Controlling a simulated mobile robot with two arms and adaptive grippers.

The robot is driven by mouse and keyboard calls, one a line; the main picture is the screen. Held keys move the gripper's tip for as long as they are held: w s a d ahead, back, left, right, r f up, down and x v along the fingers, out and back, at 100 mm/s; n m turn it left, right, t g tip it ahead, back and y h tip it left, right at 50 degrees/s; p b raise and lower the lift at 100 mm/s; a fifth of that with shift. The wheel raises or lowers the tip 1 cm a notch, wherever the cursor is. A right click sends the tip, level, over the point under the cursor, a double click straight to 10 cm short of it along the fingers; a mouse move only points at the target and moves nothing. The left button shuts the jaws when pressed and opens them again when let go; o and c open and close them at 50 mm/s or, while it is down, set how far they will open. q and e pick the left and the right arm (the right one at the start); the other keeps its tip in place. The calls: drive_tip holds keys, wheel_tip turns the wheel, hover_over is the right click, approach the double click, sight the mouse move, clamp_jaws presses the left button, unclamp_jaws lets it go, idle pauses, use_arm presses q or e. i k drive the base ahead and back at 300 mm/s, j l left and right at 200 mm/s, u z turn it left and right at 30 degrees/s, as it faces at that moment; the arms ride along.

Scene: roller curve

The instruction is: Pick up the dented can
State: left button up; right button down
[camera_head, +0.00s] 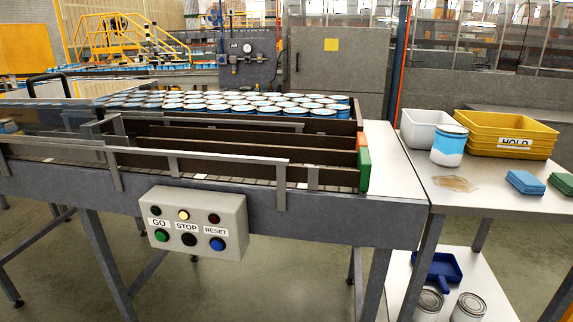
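Many blue-and-white cans (240,103) stand upright, packed together at the far side of the conveyor. I cannot tell a dent on any of them at this size. A single larger-looking blue-and-white can (449,146) stands upright on the side table at the right, and I see no clear dent on it. Neither of my grippers is in view.
The conveyor (300,218) has rails and a control box (193,228) in front. The side table (425,178) holds a yellow HOLD tray stack (510,134), a white bin (424,126), a brownish puddle (455,183) and teal pads (524,182). Metal tins (468,306) and a blue dustpan (437,269) are below.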

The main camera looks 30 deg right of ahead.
sight(450, 140)
drive_tip(key=z, duration=1.95)
drive_tip(key=l+z, duration=0.15)
drive_tip(key=z, duration=0.15)
